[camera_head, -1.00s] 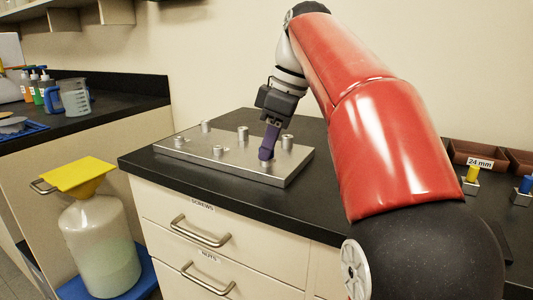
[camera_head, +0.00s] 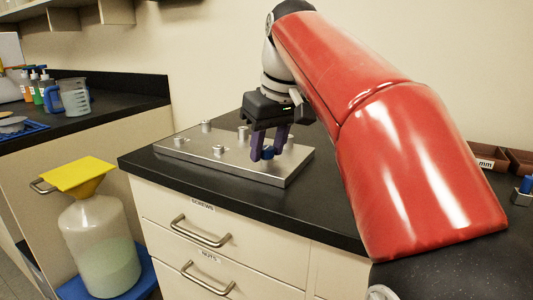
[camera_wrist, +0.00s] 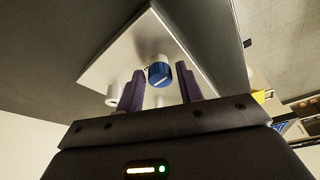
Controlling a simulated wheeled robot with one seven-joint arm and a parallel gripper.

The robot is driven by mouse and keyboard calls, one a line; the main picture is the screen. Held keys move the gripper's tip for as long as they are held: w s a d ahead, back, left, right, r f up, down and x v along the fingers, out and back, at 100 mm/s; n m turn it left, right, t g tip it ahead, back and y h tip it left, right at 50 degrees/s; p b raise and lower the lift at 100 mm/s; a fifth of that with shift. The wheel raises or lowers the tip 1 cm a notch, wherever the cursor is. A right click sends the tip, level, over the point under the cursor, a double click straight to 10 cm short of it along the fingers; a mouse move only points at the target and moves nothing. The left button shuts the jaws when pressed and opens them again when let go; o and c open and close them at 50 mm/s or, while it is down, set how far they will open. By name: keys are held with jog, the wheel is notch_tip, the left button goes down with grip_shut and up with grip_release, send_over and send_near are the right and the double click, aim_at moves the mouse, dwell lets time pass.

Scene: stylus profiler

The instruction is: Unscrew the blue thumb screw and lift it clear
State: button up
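The blue thumb screw (camera_head: 267,153) stands on the metal plate (camera_head: 215,161), near the plate's front right part. In the wrist view the blue screw (camera_wrist: 160,74) shows a white line across its face and sits between the finger lines, beyond the fingertips. My gripper (camera_head: 268,156) points down over the plate with its two purple fingers spread, one on each side of the screw. In the wrist view the gripper (camera_wrist: 160,76) is open, with visible gaps between the screw and both fingers. Whether the screw is fully seated cannot be told.
Several silver posts stand on the plate, one (camera_head: 206,126) at the back and one (camera_head: 218,149) left of the gripper. A blue-topped part (camera_head: 524,187) and brown bins (camera_head: 488,155) are at right. The black counter (camera_head: 330,215) in front is clear.

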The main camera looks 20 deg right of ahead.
jog(key=shift+m, duration=0.4)
jog(key=m, duration=0.1)
jog(key=m+h, duration=0.1)
jog(key=m, duration=0.1)
jog(key=shift+a+m, duration=0.2)
jog(key=shift+m, duration=0.1)
jog(key=m+h, duration=0.1)
jog(key=m, duration=0.4)
jog(key=shift+a+h, duration=0.1)
jog(key=shift+h, duration=0.3)
jog(key=shift+m, duration=0.3)
jog(key=m+g+h, duration=0.1)
jog(key=m, duration=0.3)
jog(key=shift+w, duration=0.15)
jog(key=m+g, duration=0.1)
jog(key=m, duration=0.4)
jog(key=shift+a+h, duration=0.1)
jog(key=shift+h, duration=0.3)
